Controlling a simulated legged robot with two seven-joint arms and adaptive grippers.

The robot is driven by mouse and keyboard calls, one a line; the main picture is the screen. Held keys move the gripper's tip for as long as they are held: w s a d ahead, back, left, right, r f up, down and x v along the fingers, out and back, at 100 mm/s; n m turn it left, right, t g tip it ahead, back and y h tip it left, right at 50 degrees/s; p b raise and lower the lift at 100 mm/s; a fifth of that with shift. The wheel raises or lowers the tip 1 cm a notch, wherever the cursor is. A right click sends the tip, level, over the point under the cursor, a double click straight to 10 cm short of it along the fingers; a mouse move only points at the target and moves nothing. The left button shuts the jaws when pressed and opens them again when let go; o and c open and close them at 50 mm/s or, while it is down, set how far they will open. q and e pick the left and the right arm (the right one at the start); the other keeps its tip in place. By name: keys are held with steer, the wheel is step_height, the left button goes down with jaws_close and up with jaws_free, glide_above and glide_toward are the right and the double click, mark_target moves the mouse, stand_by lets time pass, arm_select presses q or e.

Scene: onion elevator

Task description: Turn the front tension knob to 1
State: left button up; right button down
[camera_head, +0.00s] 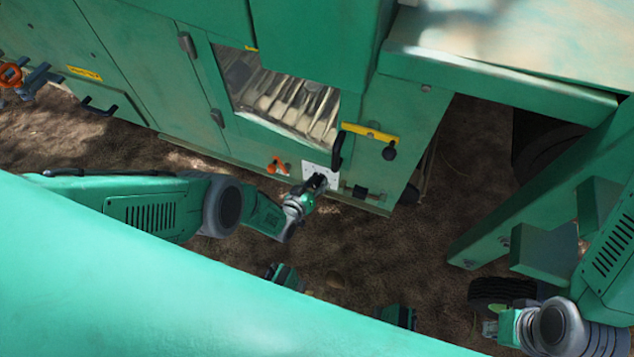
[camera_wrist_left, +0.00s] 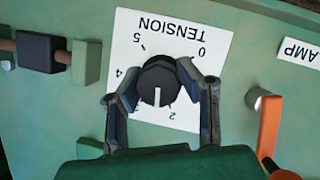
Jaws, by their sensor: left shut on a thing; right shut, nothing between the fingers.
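The black tension knob (camera_wrist_left: 158,82) sits on a white scale plate (camera_wrist_left: 190,40) marked TENSION, seen upside down in the left wrist view. Its white pointer line points down in that view, close to the 2. My left gripper (camera_head: 314,186) is at the plate (camera_head: 331,176) on the green machine's front. Its two fingers are shut on the knob, one on each side. My right gripper (camera_head: 497,327) is shut and empty at the lower right, away from the machine front.
An orange lever (camera_wrist_left: 270,128) and a partly cut-off label ending in AMP (camera_wrist_left: 301,52) are beside the plate. A dark block (camera_wrist_left: 40,52) is on the other side. A yellow bar (camera_head: 370,132) and a black handle (camera_head: 337,150) are above the plate. Bare soil lies below.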

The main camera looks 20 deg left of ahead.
mark_target(313, 186)
arm_select(q)
steer(key=shift+w+a+r, duration=0.1)
steer(key=shift+w+r, duration=0.05)
steer(key=o, duration=1.1)
steer(key=shift+o, duration=0.2)
steer(key=shift+s, duration=0.25)
steer(key=shift+s, duration=0.2)
steer(key=shift+v, duration=3.35)
